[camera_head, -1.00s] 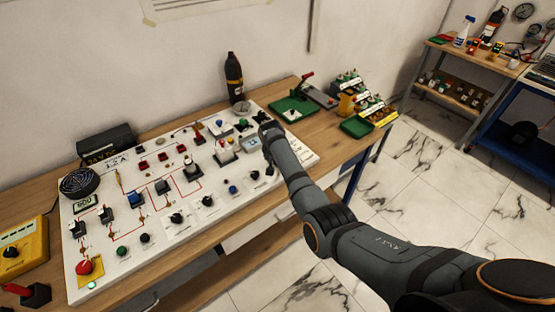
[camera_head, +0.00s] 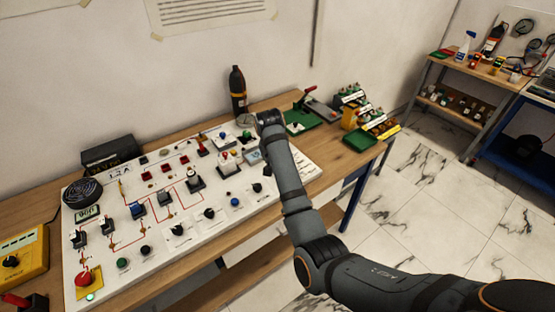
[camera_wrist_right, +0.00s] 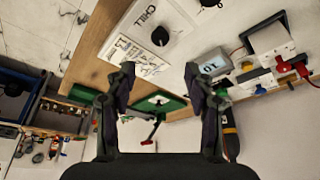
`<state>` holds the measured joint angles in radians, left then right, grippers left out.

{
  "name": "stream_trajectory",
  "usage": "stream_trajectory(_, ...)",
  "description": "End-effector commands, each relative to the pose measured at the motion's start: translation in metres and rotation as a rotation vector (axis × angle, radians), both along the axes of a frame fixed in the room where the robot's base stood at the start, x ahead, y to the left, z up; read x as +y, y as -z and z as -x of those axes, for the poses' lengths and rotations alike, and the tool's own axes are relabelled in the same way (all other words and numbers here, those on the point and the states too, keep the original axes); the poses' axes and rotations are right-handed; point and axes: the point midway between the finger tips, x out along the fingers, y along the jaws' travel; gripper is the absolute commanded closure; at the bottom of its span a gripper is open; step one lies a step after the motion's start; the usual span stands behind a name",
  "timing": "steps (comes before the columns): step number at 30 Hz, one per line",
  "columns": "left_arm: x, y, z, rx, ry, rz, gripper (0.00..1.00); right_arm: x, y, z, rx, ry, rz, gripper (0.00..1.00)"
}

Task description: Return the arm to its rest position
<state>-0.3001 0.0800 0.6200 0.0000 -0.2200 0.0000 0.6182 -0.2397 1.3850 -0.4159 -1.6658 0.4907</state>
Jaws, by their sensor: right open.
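My right arm (camera_head: 292,185) comes in from the lower right in the head view and reaches over the right part of the white control panel (camera_head: 105,255). Its wrist end is near the panel's back right, beside the green board (camera_head: 303,127). The fingers are hidden there. In the right wrist view my right gripper (camera_wrist_right: 160,72) is open, with its two fingers wide apart and nothing between them. The view between the fingers shows a panel corner marked CHILL, the table edge and a green board (camera_wrist_right: 160,104). My left arm is not in view.
A dark bottle (camera_head: 238,90) stands behind the panel, close to my wrist. A green tray (camera_head: 360,140) and small coloured bins (camera_head: 378,126) sit at the table's right end. A yellow meter (camera_head: 22,258) is at the left. Open tiled floor (camera_head: 440,215) lies right of the table.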

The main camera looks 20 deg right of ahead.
Motion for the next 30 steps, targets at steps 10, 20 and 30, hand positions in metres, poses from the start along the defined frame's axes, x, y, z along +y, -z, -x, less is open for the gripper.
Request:
stream_trajectory(10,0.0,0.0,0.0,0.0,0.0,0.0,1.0,-0.003,0.005,0.003,0.002,-0.001,0.0,0.46)
stream_trajectory(20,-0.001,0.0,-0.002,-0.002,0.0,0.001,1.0,-0.071,0.099,0.147,0.059,-0.166,0.03,0.46)
stream_trajectory(30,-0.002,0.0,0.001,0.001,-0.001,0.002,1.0,-0.084,0.103,0.261,0.085,-0.389,0.072,0.46)
